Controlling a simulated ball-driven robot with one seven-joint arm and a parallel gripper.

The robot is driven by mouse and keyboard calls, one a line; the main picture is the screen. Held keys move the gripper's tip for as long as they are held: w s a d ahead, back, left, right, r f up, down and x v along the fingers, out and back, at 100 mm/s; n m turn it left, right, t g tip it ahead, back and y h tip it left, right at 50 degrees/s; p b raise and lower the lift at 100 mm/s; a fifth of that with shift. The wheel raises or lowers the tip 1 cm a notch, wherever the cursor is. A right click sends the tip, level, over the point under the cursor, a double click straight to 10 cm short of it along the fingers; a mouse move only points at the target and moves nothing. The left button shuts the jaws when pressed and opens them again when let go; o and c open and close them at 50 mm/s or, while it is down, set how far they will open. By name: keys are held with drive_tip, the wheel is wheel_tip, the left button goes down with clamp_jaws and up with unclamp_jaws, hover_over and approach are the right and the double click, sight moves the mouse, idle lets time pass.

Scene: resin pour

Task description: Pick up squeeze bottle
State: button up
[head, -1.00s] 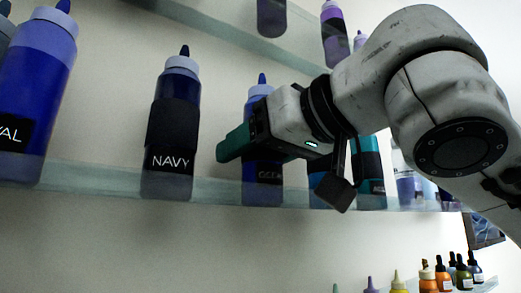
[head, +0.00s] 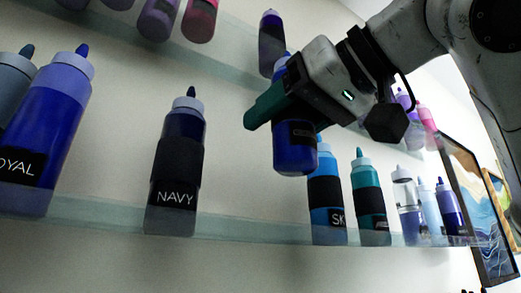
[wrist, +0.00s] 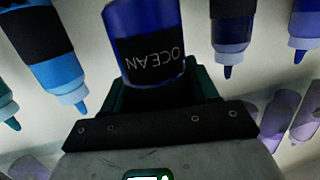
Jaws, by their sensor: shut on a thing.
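The squeeze bottle in hand is dark blue with a black label (head: 294,158). In the wrist view its label reads OCEAN, and the bottle (wrist: 148,75) shows upside down between the fingers. My gripper (head: 268,108), with green fingers, is shut around the bottle's middle and holds it raised above the glass shelf. The bottle is tilted slightly and its lower end hangs clear of the shelf. Its upper part is mostly hidden behind my gripper in the head view.
On the glass shelf (head: 265,233) stand the NAVY bottle (head: 182,135) and ROYAL bottle (head: 55,115) at left. A light blue bottle (head: 325,185) and a teal bottle (head: 369,180) stand at right. The shelf between NAVY and light blue is free. An upper shelf (head: 235,65) holds more bottles.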

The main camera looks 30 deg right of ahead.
drive_tip(key=a+f+b+v, duration=0.2)
drive_tip(key=v, duration=1.1)
drive_tip(key=shift+s+a, duration=0.2)
drive_tip(key=shift+s, duration=0.35)
